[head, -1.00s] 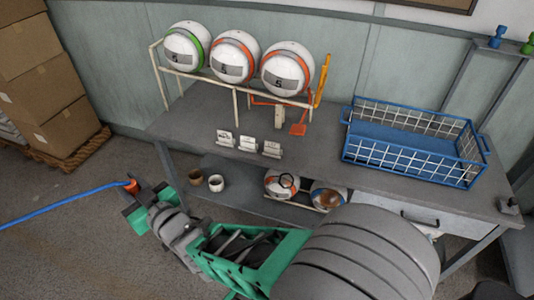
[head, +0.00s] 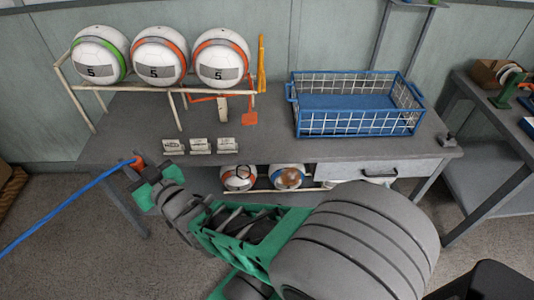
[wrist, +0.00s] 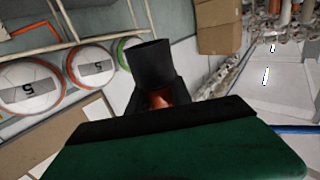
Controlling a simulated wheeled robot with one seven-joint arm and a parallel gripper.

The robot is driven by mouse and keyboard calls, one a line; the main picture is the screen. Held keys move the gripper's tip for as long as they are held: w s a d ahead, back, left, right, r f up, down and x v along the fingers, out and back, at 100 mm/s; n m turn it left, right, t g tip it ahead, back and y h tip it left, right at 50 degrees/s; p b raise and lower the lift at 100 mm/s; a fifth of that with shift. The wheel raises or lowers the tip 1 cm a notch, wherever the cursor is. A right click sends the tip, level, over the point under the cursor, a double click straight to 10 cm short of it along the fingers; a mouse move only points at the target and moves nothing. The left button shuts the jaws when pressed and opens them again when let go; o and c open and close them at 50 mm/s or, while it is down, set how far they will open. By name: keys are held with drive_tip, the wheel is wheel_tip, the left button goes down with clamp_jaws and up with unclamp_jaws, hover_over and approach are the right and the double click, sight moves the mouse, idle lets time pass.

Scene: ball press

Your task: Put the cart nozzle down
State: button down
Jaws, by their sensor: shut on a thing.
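The cart nozzle (head: 138,161) shows as a small orange piece with a blue hose (head: 65,207) running from it to the lower left. My gripper (head: 146,174) is shut on the nozzle and holds it in front of the bench's left part, left of the small white cards. In the wrist view, an orange part of the nozzle (wrist: 160,97) shows between the dark fingers, and a bit of the blue hose (wrist: 298,128) shows at the right edge. The fingers and green gripper body hide most of the nozzle. No cart is recognisable in these views.
The grey bench (head: 275,141) carries a rack with three balls (head: 160,57), several white cards (head: 198,145) and a blue wire basket (head: 357,104). More balls (head: 288,176) lie on its lower shelf. A second table (head: 480,150) stands at right.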

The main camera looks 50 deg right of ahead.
drive_tip(key=s+d+f+m+g+h+b, duration=0.25)
drive_tip(key=d+f+h+b, duration=0.2)
drive_tip(key=d, duration=0.65)
drive_tip(key=s+d+f+m+g+h+b, duration=0.25)
drive_tip(key=d+m+h+b, duration=0.2)
drive_tip(key=d, duration=0.75)
drive_tip(key=s+d+f+m+g+h+b, duration=0.15)
drive_tip(key=s+d+f+h+b, duration=0.35)
drive_tip(key=d, duration=0.6)
drive_tip(key=shift+m+y, duration=0.35)
drive_tip(key=shift+y, duration=0.15)
drive_tip(key=w+d+f+b, duration=0.1)
drive_tip(key=d+f, duration=0.2)
drive_tip(key=d, duration=0.1)
drive_tip(key=w+d+f+b, duration=0.1)
drive_tip(key=d+f, duration=0.2)
drive_tip(key=d, duration=0.1)
drive_tip(key=w+d+f+b, duration=0.1)
drive_tip(key=d+f+b, duration=0.1)
drive_tip(key=d, duration=0.2)
drive_tip(key=shift+w+d+f, duration=0.25)
drive_tip(key=shift+d+f, duration=0.05)
drive_tip(key=shift+f, duration=0.1)
drive_tip(key=shift+f+b, duration=0.3)
drive_tip(key=shift+f, duration=1.05)
drive_tip(key=shift+f, duration=0.2)
drive_tip(key=c, duration=1.2)
unclamp_jaws()
drive_tip(key=shift+o, duration=0.2)
